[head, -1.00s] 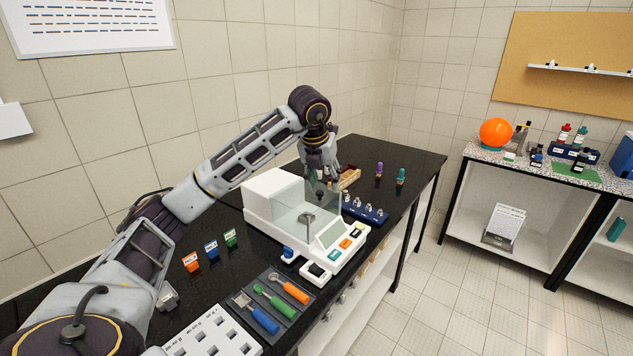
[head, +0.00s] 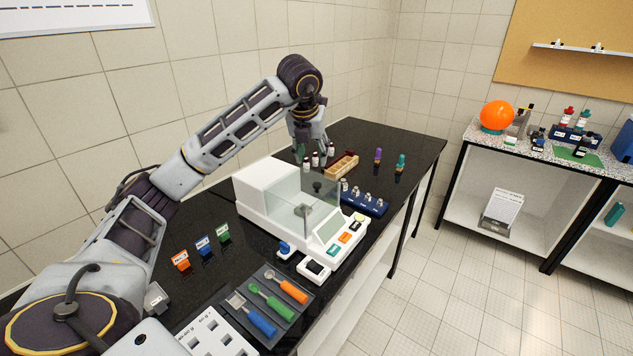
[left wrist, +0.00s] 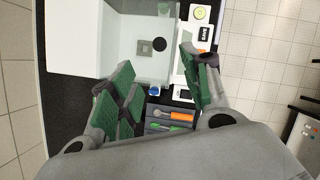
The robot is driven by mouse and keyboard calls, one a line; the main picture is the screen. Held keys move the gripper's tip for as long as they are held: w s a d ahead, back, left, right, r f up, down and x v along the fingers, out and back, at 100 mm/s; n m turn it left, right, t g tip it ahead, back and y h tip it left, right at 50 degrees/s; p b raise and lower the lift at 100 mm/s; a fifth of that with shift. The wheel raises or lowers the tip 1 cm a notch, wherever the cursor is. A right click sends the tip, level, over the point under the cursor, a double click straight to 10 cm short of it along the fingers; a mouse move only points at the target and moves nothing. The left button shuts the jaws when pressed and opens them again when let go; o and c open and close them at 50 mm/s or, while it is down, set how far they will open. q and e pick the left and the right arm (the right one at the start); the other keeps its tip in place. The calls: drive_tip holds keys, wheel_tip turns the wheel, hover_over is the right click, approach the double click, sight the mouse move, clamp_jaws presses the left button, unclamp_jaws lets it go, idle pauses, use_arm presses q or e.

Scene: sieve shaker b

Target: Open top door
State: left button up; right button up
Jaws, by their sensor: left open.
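The white balance (head: 262,190) stands on the black bench with a clear glass chamber at its front. Its top door is clear glass with a dark round knob (head: 318,186), which also shows in the left wrist view (left wrist: 159,44). The glass edges are faint, so I cannot tell exactly how far the door covers the chamber. The pan (head: 302,210) shows through the glass. My left gripper (head: 313,146) is open and empty, above and beyond the chamber. In the left wrist view its green-padded fingers (left wrist: 157,60) are spread, apart from the knob. My right gripper is not in view.
Vials (head: 316,159), a wooden block (head: 341,165) and a blue weight rack (head: 364,201) stand behind and right of the balance. A tool tray (head: 268,303) and coloured labelled blocks (head: 203,246) are in front and to the left.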

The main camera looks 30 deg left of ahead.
sight(317, 184)
use_arm(q)
drive_tip(key=p+x, duration=0.2)
drive_tip(key=x, duration=1)
drive_tip(key=shift+w+a+f, duration=0.1)
drive_tip(key=shift+f, duration=0.25)
drive_tip(key=shift+w+f, duration=0.2)
drive_tip(key=shift+f, duration=0.35)
drive_tip(key=c, duration=0.9)
clamp_jaws()
